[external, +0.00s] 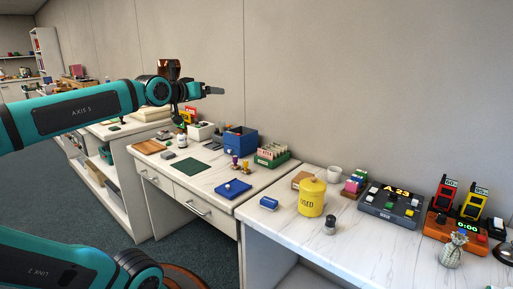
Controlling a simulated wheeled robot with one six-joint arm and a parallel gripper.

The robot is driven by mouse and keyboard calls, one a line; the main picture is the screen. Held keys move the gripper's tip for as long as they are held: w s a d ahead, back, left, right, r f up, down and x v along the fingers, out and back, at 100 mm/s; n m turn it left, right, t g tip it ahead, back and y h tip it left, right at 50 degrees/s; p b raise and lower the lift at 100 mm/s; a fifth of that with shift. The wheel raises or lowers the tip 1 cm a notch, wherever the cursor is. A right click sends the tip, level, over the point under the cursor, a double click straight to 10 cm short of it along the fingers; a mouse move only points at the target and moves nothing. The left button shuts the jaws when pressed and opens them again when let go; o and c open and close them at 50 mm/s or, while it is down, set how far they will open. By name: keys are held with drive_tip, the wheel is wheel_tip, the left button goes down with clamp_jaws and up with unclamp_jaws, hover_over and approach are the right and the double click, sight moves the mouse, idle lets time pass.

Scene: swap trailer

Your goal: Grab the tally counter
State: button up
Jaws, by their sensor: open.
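I cannot pick out the tally counter for certain at this size. A small dark and silver upright item (330,225) stands on the near white marbled counter, right of a yellow lidded tin (312,197). A small blue item (268,203) lies left of the tin. Either is too small to name surely. My gripper (214,90) is open and appears empty. It is raised high above the counters, in front of the wall, pointing right, apart from everything on them.
The near counter also holds a grey keypad console (390,207), an orange timer unit (455,226), a tied pouch (453,249) and a white cup (334,173). The farther desk (208,190) carries a blue box (240,141) and a green card tray (271,157). The near counter's front is largely bare.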

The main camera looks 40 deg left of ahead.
drive_tip(key=w+a+r+n+g+y, duration=0.15)
drive_tip(key=w+a+n+g, duration=0.35)
drive_tip(key=w+a+n, duration=0.75)
drive_tip(key=w+a+f+n+g, duration=0.2)
drive_tip(key=w+a+n, duration=0.1)
drive_tip(key=a, duration=0.8)
drive_tip(key=w+a+f+n+g, duration=0.15)
drive_tip(key=w+a, duration=0.25)
drive_tip(key=a, duration=0.6)
drive_tip(key=s+a+f+n+g+h, duration=0.1)
drive_tip(key=s+a+f+n, duration=0.3)
drive_tip(key=a, duration=0.8)
drive_tip(key=s+a+f+n+g+h, duration=0.1)
drive_tip(key=a+f+n, duration=0.55)
drive_tip(key=a, duration=0.55)
drive_tip(key=s+a+f+n+g+h, duration=0.1)
drive_tip(key=s+a+f+n, duration=0.4)
drive_tip(key=a, duration=0.8)
approach(163, 132)
drive_tip(key=shift+m, duration=0.35)
drive_tip(key=x, duration=0.5)
drive_tip(key=shift+a, duration=0.4)
drive_tip(key=shift+d+x, duration=0.2)
drive_tip(key=shift+x, duration=1.15)
drive_tip(key=shift+d+x, duration=0.15)
drive_tip(key=shift+x, duration=1.2)
drive_tip(key=shift+r, duration=0.1)
drive_tip(key=c, duration=1.4)
